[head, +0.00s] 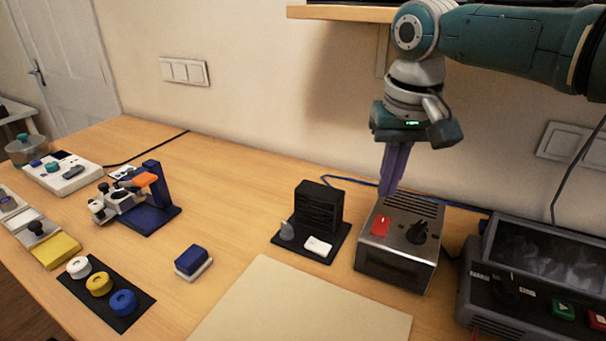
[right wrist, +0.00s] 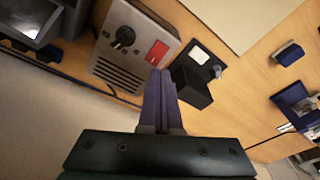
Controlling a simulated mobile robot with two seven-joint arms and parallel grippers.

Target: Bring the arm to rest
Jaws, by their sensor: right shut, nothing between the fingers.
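My right arm (head: 520,42) comes in from the upper right of the head view. My right gripper (head: 387,190) points down with its purple fingers together and nothing between them. It is above the back left part of a metal box (head: 397,270) with a red switch and a black knob. In the right wrist view the shut fingers (right wrist: 158,75) show in front of the same box (right wrist: 134,45), near its red switch. I cannot tell whether the fingertips touch the box. My left gripper is not in view.
A black finned block (head: 320,207) stands left of the metal box. A grey device with a dark screen (head: 545,255) stands to its right. A shelf (head: 340,13) hangs above, near the arm. A blue stand (head: 157,190) is further left. The wooden table (head: 235,225) between is mostly clear.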

